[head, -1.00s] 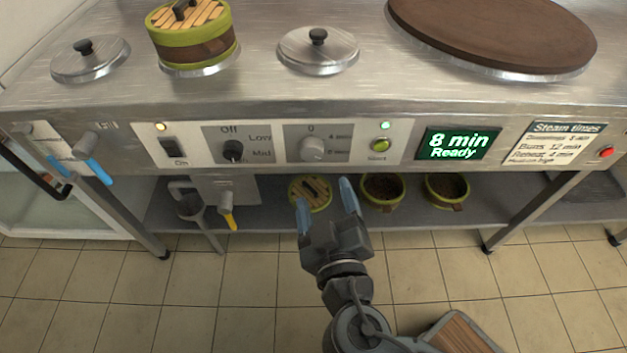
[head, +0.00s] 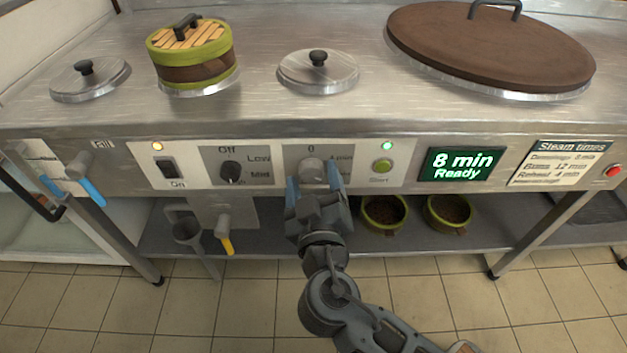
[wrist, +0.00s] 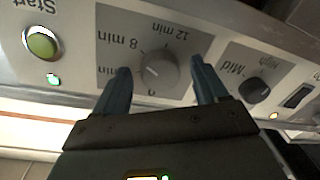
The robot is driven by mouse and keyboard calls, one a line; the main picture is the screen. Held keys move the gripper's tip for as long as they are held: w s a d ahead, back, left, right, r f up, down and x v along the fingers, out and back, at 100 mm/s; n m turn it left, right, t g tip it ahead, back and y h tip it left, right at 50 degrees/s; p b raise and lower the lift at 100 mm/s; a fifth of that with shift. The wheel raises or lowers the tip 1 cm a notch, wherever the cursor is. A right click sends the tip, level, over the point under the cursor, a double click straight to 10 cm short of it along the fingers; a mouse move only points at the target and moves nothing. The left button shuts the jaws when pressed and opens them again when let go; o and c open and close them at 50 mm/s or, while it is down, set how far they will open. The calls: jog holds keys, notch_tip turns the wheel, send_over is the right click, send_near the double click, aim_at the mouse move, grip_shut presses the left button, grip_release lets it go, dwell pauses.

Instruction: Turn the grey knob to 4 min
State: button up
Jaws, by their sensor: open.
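The grey knob (head: 312,171) sits on a grey dial plate on the front panel. In the wrist view the knob (wrist: 160,70) shows a pale pointer mark on its left half; I cannot tell exactly which marking it points at. Labels for 8 min and 12 min are readable around it. The display (head: 461,164) reads "8 min Ready". My gripper (head: 313,182) is open in front of the knob, its blue fingers to either side. In the wrist view my gripper (wrist: 160,67) has a finger on each side, with visible gaps to the knob.
A black knob (head: 231,172) and a power switch (head: 168,168) are to the left. A green start button (head: 382,166) is close on the right. Blue-handled (head: 86,178) and yellow-handled (head: 225,237) taps stick out at left. Bowls (head: 384,212) stand on the shelf below.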

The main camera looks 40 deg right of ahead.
jog(key=c, duration=1)
jog(key=shift+c, duration=0.2)
jog(key=shift+r+n, duration=0.1)
jog(key=shift+n, duration=0.3)
jog(key=n+p, duration=0.1)
jog(key=n, duration=0.1)
jog(key=n+p, duration=0.2)
jog(key=shift+r+n, duration=0.2)
jog(key=shift+n, duration=0.1)
jog(key=n+p, duration=0.2)
jog(key=n, duration=0.1)
jog(key=shift+g+p, duration=0.4)
jog(key=shift+n+p, duration=0.85)
jog(key=shift+n, duration=0.45)
jog(key=shift+f+n, duration=0.1)
jog(key=shift+n, duration=0.2)
